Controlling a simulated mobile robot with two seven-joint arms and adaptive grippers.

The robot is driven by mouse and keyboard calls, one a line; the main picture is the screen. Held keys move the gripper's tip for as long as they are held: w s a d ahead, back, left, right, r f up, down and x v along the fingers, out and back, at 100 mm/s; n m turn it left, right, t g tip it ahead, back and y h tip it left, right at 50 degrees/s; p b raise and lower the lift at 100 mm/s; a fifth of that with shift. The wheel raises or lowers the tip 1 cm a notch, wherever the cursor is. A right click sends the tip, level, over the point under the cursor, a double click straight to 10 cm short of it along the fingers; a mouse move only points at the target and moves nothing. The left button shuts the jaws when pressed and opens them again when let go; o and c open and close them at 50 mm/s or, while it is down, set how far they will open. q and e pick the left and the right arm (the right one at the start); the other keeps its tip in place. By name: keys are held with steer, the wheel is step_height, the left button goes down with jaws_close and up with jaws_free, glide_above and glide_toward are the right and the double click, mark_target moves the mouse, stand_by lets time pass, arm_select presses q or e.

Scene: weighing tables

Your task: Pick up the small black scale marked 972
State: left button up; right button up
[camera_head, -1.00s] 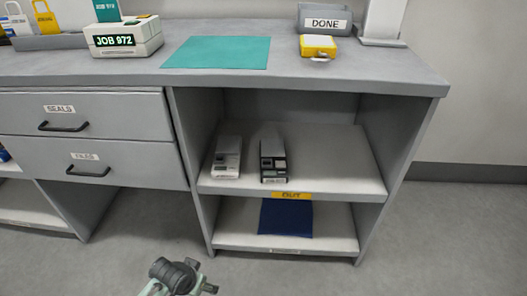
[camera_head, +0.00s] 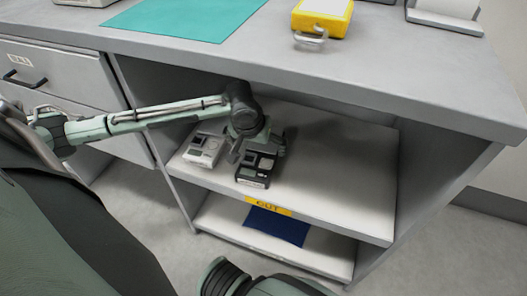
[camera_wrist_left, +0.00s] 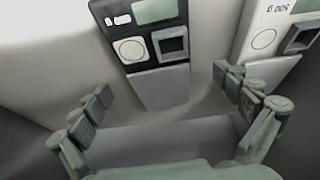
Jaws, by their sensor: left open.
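The small black scale (camera_head: 257,172) lies on the upper shelf of the open cabinet; a label on its front edge is too small to read. In the left wrist view the black scale (camera_wrist_left: 150,45) shows a round button, a dark square and a pale display. My left gripper (camera_head: 257,148) reaches into the cabinet from the left, over the back of the black scale. In the left wrist view its open fingers (camera_wrist_left: 168,95) stand apart on either side of the scale's near end, with nothing held. My right gripper is not in view.
A white scale (camera_head: 204,148) lies left of the black one, also visible in the left wrist view (camera_wrist_left: 268,35). The tabletop (camera_head: 400,72) overhangs the shelf. A dark blue cloth (camera_head: 277,225) lies on the lower shelf. The upper shelf's right side is free.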

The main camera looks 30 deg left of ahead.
mark_target(261, 149)
arm_select(q)
steer(key=x, duration=0.4)
steer(key=shift+w+r+b, duration=0.1)
steer(key=shift+w+b, duration=0.15)
steer(key=shift+b, duration=0.05)
steer(key=shift+w+f, duration=0.2)
steer(key=shift+f, duration=0.05)
steer(key=c, duration=1.4)
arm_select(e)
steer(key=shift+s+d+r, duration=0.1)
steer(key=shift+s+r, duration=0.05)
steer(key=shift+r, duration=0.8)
